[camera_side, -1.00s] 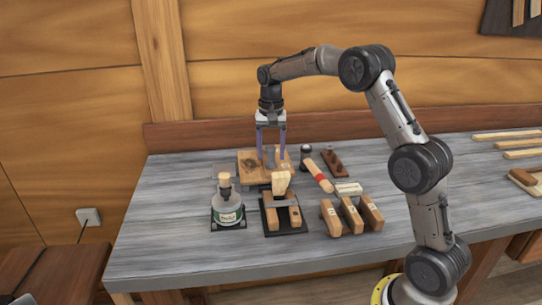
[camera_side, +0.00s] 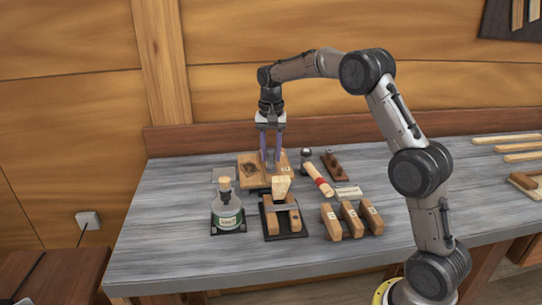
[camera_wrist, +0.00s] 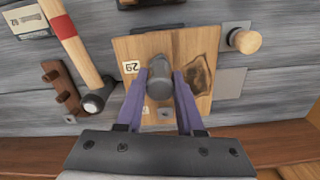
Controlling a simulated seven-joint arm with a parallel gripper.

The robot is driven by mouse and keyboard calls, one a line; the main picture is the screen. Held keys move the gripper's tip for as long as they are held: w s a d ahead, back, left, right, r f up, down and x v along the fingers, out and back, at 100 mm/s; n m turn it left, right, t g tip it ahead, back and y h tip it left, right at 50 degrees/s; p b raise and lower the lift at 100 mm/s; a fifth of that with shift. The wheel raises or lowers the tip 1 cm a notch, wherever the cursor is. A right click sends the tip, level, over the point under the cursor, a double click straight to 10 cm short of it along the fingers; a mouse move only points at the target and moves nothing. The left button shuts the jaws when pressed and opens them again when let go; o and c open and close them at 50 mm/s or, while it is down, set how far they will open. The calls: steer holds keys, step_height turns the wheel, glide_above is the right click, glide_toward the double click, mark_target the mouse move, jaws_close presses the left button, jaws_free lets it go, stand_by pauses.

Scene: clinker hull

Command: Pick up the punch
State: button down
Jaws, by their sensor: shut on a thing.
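The punch (camera_wrist: 160,76) is a dark grey metal cylinder with a round end, seen between my fingers in the wrist view. In the side view the punch (camera_side: 271,158) shows as a small grey shape between the fingers. My gripper (camera_side: 271,163) is shut on it, with one purple finger on each side. The gripper also shows in the wrist view (camera_wrist: 161,88). The punch stands at a wooden block (camera_wrist: 135,48) that has a dark scorched patch. I cannot tell whether its lower end is still in the block.
A hammer with a red-banded handle (camera_side: 318,178) and a brown pegged rack (camera_side: 334,164) lie to the right. A corked bottle (camera_side: 227,212) and a wooden fixture on a black base (camera_side: 282,218) stand in front. Several wooden blocks (camera_side: 351,218) stand front right. The front-left bench is clear.

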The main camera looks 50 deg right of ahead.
steer(key=shift+r, duration=0.55)
steer(key=s+a+r, duration=0.4)
steer(key=s+r, duration=0.8)
steer(key=s, duration=0.1)
steer(key=shift+s+a+r, duration=0.15)
steer(key=shift+s+r, duration=0.05)
steer(key=shift+r, duration=0.3)
steer(key=shift+r, duration=0.35)
steer(key=shift+r, duration=1.05)
